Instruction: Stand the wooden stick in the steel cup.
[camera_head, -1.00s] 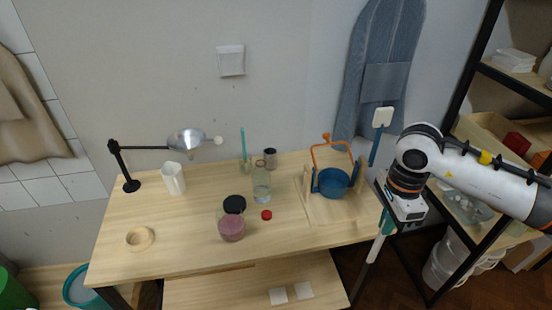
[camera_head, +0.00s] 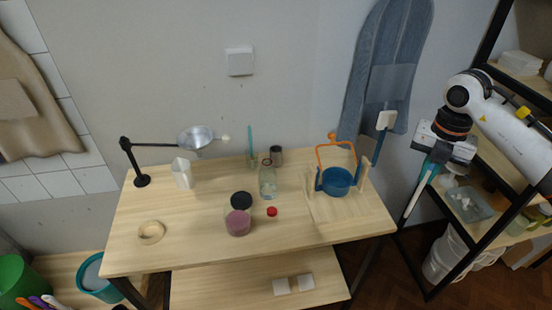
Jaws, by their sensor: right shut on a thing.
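The steel cup (camera_head: 276,153) stands upright at the back of the table, right of a glass that has a thin teal rod in it. My right gripper (camera_head: 430,166) is off the table's right side, in front of the shelf. It is shut on a long thin tool (camera_head: 412,198), teal at the upper part and pale below, which hangs down at a tilt, well apart from the cup. I cannot tell a plain wooden stick for certain anywhere in view. My left gripper is out of view.
A clear bottle (camera_head: 267,182), a black-lidded jar (camera_head: 239,222), a red cap (camera_head: 272,211), a white pitcher (camera_head: 182,173) and a wooden ring (camera_head: 151,233) stand around. The front right tabletop is clear.

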